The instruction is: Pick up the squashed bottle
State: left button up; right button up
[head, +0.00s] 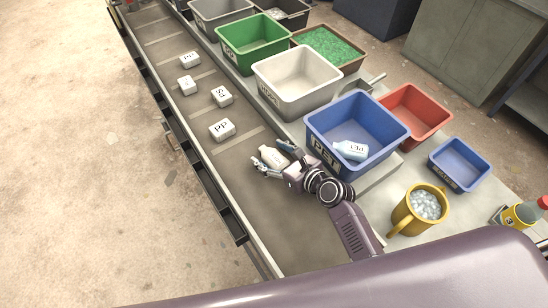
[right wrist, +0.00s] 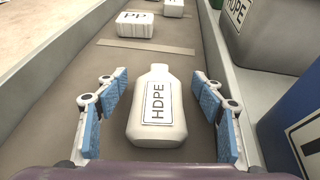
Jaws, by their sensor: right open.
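A squat, flattened-looking white bottle labelled HDPE (right wrist: 157,108) lies on the conveyor belt, its neck pointing away from me in the right wrist view. It also shows in the head view (head: 272,157), partly covered by my gripper. My right gripper (head: 273,156) is open, with its blue-padded fingers on either side of the bottle. In the right wrist view the fingers (right wrist: 161,108) stand apart from the bottle, with belt showing on both sides. Another pale bottle, labelled PET, (head: 350,150) lies in the blue PET bin. My left gripper is not in view.
Several white blocks, one marked PP (head: 222,130), sit farther up the belt (head: 215,165). To the right stand the blue PET bin (head: 318,122), a white bin (head: 280,95), a green bin (head: 240,55), a red bin (head: 430,105) and a yellow mug (head: 405,214).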

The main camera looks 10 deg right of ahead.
aim_at(269, 152)
jog(key=shift+w+a+f, duration=0.1)
jog(key=shift+w+a, duration=0.1)
jog(key=shift+w, duration=0.05)
jog(key=shift+c, duration=0.3)
jog(key=c, duration=0.9)
jog(key=shift+r, duration=0.6)
notch_tip(269, 152, up, 19)
jog(key=shift+f+p, duration=0.1)
jog(key=shift+p, duration=0.75)
